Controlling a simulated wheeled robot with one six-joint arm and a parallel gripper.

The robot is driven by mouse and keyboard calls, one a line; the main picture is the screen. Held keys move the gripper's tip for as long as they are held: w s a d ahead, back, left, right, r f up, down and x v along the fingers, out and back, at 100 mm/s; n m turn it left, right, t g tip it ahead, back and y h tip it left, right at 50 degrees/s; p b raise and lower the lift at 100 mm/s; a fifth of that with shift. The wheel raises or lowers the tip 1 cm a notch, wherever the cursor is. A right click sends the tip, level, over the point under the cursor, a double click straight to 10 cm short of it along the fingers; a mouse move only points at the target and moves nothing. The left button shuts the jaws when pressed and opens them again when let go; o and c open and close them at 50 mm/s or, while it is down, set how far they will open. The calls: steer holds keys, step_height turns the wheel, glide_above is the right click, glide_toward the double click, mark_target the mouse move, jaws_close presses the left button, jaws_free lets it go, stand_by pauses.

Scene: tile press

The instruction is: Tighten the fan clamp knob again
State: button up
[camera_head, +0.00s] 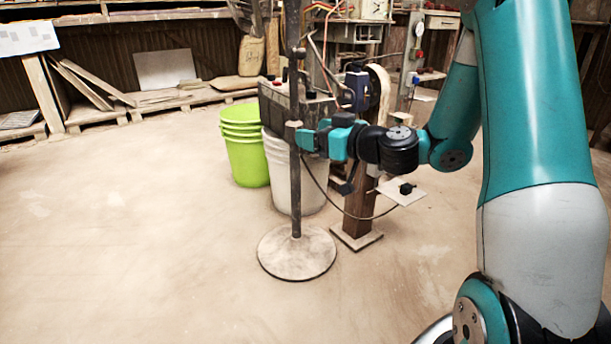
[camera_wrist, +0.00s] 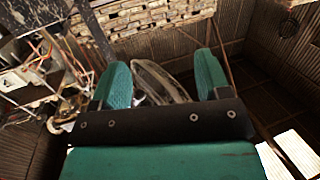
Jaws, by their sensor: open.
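The fan stand has a dusty dark pole (camera_head: 295,190) rising from a round base (camera_head: 297,252). The fan head (camera_head: 248,12) shows only in part at the top edge of the head view. A small brownish collar (camera_head: 293,124) sits on the pole. My gripper (camera_head: 306,139) is at the pole just below and right of this collar, pointing left. I cannot tell whether it touches the pole. In the wrist view the two teal fingers (camera_wrist: 165,85) stand apart, with a grey looped frame showing between them. I cannot make out the clamp knob clearly; the gripper may hide it.
Stacked green buckets (camera_head: 244,150) and a white bucket (camera_head: 290,180) stand close behind the pole. A wooden post (camera_head: 358,205) with a small plate (camera_head: 402,191) stands right. The floor at left is clear.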

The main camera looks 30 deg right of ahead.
steer(key=d+f+m+t+h+b, duration=0.25)
steer(key=d+f+h+b, duration=0.2)
steer(key=d+f, duration=0.45)
steer(key=shift+g, duration=0.35)
steer(key=w+p, duration=0.3)
steer(key=w, duration=0.2)
steer(key=w+p, duration=0.3)
steer(key=w, duration=0.3)
steer(key=w+p, duration=0.3)
steer(key=w, duration=0.3)
steer(key=shift+w+a+r, duration=0.1)
steer(key=shift+a+r, duration=0.1)
steer(key=shift+a, duration=0.2)
steer(key=c, duration=0.9)
